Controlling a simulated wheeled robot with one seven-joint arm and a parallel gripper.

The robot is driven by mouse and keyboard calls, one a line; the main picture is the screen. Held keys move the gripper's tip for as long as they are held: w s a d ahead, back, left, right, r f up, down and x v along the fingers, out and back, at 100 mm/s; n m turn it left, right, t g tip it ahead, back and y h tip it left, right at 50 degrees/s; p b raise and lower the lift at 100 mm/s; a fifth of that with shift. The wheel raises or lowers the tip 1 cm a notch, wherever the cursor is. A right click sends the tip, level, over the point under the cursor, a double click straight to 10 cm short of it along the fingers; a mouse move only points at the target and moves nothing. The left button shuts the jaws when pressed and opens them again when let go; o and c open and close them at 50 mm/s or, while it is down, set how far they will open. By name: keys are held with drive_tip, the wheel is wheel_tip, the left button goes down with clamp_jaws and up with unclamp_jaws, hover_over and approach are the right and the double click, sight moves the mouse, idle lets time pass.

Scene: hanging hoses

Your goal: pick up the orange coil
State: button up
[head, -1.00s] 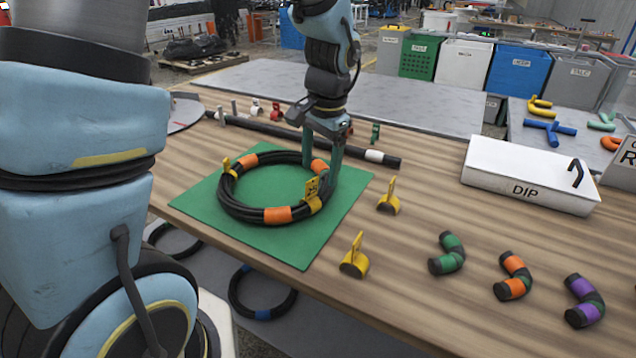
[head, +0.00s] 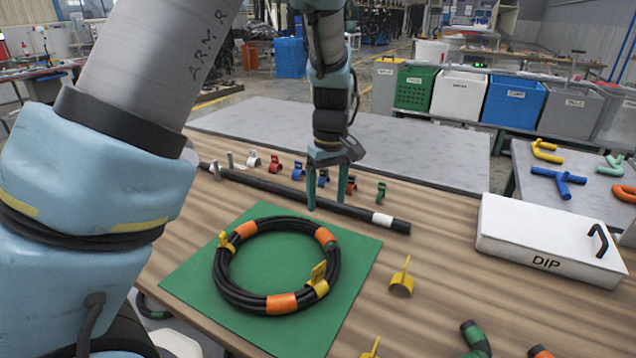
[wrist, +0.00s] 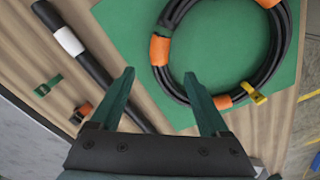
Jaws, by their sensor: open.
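The orange coil (head: 228,284) is a black hose wound in a ring with orange bands and yellow clips. It lies flat on a green mat (head: 200,290) on the wooden table. It also shows in the wrist view (wrist: 166,85), cut off by the top edge. My gripper (head: 328,207) is open and empty, fingers pointing down, beyond the coil's far right side in the head view. In the wrist view, the right finger of my gripper (wrist: 158,74) overlaps the coil's near edge in the picture; the left finger is left of the coil.
A straight black hose (head: 270,187) with a white band lies behind the coil. Small coloured clips (head: 298,171) stand behind it. A yellow clip (head: 402,282) stands right of the mat, and a white DIP box (head: 545,240) sits further right. The table between is clear.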

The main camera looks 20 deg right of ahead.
sight(324, 231)
drive_tip(key=f, duration=0.3)
drive_tip(key=f+p, duration=0.1)
drive_tip(key=f, duration=0.6)
drive_tip(key=shift+a+f+p, duration=0.15)
drive_tip(key=shift+a+p, duration=0.15)
drive_tip(key=shift+c, duration=0.3)
clamp_jaws()
idle(0.6)
drive_tip(key=c, duration=0.5)
unclamp_jaws()
clamp_jaws()
idle(1.0)
